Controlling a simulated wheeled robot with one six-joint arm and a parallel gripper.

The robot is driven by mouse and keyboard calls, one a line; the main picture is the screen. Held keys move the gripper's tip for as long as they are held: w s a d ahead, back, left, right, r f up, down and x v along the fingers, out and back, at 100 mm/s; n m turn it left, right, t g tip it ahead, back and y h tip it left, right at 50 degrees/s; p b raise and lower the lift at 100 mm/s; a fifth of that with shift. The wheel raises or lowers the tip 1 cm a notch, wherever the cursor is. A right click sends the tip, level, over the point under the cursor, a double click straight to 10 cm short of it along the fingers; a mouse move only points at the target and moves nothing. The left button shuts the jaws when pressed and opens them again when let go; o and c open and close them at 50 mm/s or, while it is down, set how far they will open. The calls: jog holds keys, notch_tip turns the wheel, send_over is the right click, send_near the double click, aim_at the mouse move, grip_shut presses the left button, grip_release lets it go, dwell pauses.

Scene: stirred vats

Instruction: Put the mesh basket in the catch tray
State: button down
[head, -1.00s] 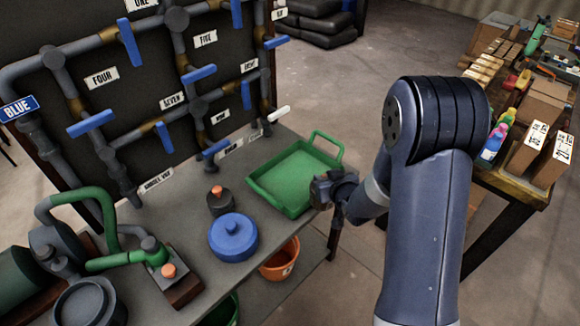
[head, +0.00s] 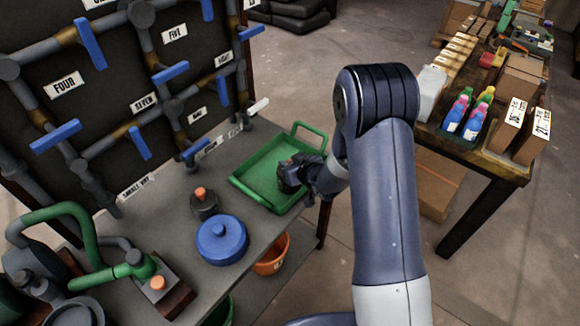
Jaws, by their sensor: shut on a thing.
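The catch tray (head: 262,198) is a green, shallow rectangular tray with raised handles, at the right end of the grey bench in the head view. My gripper (head: 287,178) reaches in from the right and is over the tray's right side. It is shut on a small dark thing, seemingly the mesh basket, mostly hidden by the gripper. I cannot make out any mesh, or whether it touches the tray floor. The visible part of the tray floor is empty.
A blue lidded pot (head: 222,240) and a dark pot with an orange knob (head: 204,203) stand left of the tray. A pipe board with blue valve handles (head: 139,143) rises behind. An orange bucket (head: 272,254) sits below the bench. A cluttered table (head: 470,150) stands at right.

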jog(key=shift+f, duration=0.85)
jog(key=shift+f, duration=0.1)
jog(key=shift+f, duration=0.15)
jog(key=c, duration=1.2)
grip_release()
jog(key=shift+o, duration=0.2)
jog(key=shift+r, duration=0.2)
jog(key=shift+s+d+r, duration=0.1)
jog(key=shift+s+r, duration=0.05)
jog(key=v, duration=1.1)
jog(key=shift+s+b, duration=0.3)
jog(key=shift+b, duration=0.15)
jog(key=shift+d+r, duration=0.1)
jog(key=shift+d, duration=0.05)
